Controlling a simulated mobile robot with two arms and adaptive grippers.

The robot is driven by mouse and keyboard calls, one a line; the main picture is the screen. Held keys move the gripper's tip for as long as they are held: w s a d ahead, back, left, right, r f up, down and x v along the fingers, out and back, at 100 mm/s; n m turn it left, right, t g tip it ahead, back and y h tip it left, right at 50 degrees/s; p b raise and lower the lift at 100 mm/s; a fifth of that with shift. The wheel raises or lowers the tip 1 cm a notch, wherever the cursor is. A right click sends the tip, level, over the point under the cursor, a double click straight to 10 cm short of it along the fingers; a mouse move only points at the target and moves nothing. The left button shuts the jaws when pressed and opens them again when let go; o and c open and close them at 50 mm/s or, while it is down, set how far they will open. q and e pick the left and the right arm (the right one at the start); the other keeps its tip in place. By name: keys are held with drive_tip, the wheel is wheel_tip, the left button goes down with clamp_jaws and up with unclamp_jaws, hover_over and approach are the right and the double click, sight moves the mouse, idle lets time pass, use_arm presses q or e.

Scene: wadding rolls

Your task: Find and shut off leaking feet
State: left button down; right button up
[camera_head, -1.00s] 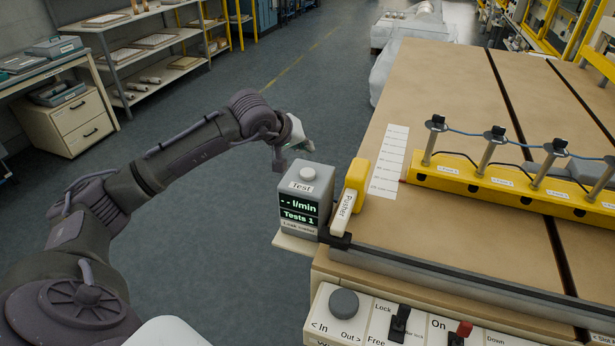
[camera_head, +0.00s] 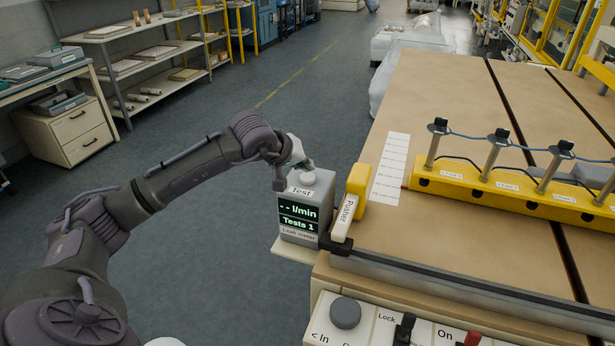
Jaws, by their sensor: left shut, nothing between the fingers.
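The grey leak meter (camera_head: 304,207) stands on a small shelf at the table's left corner. Its screen reads "- - l/min" and "Tests 1", and a round button marked Test (camera_head: 307,178) is on top. My left gripper (camera_head: 308,166) is shut and empty, its tip just above or at the button; I cannot tell if it touches. Several metal feet (camera_head: 436,145) stand in the yellow bar (camera_head: 470,185) on the table, with small labels and black caps joined by a blue hose. My right gripper is not in view.
A control panel with a grey In/Out knob (camera_head: 345,313), a black lock switch (camera_head: 404,328) and a red-tipped switch (camera_head: 472,339) is at the front. A white label strip (camera_head: 391,170) lies on the table. The floor left is clear.

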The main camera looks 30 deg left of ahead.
sight(306, 177)
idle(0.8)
use_arm(q)
drive_tip(key=shift+f+b, duration=0.45)
drive_tip(key=shift+b, duration=0.15)
drive_tip(key=shift+f+b, duration=0.55)
drive_tip(key=shift+b, duration=0.05)
idle(0.4)
idle(0.4)
drive_tip(key=shift+r+p, duration=0.5)
drive_tip(key=shift+r, duration=0.45)
drive_tip(key=shift+r, duration=0.1)
drive_tip(key=shift+r+p, duration=1.55)
drive_tip(key=shift+r, duration=0.9)
